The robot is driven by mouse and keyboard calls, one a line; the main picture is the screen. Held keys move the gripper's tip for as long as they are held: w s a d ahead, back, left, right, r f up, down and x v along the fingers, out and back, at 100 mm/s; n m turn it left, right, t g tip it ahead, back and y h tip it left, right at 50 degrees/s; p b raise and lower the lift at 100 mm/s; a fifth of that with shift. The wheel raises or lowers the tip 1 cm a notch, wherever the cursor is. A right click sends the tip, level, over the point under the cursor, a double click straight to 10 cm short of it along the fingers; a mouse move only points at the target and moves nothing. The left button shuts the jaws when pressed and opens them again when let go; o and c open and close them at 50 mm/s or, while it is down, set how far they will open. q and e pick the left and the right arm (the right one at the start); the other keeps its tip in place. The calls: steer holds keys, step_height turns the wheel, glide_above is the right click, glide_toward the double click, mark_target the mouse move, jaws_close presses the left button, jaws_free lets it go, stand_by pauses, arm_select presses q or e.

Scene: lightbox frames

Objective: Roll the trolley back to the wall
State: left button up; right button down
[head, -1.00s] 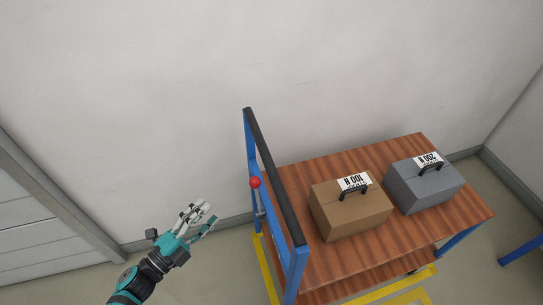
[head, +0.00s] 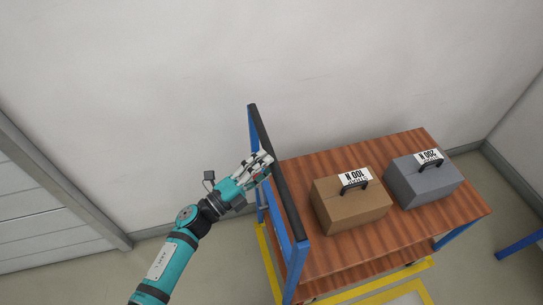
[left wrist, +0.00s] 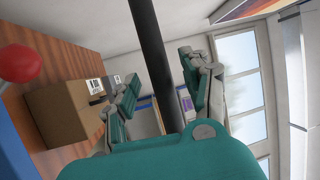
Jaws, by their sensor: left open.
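The trolley has a wooden top (head: 405,228), blue frame and a black push bar (head: 275,175) at its left end. It stands close along the back wall (head: 300,60). A brown case (head: 350,208) and a grey case (head: 425,183) sit on its top. My left gripper (head: 262,165) is open at the push bar. In the left wrist view the bar (left wrist: 150,60) runs between the two open fingers (left wrist: 160,90); I cannot tell if they touch it. My right gripper is not in view.
Yellow floor lines (head: 268,262) run around and under the trolley. A blue frame (head: 520,246) stands at the right edge. A pale door or shutter (head: 45,215) is at the left, with free floor between it and the trolley.

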arm_select(q)
steer(key=shift+x, duration=1.4)
steer(key=shift+c, duration=0.4)
jaws_close()
steer(key=shift+f, duration=0.1)
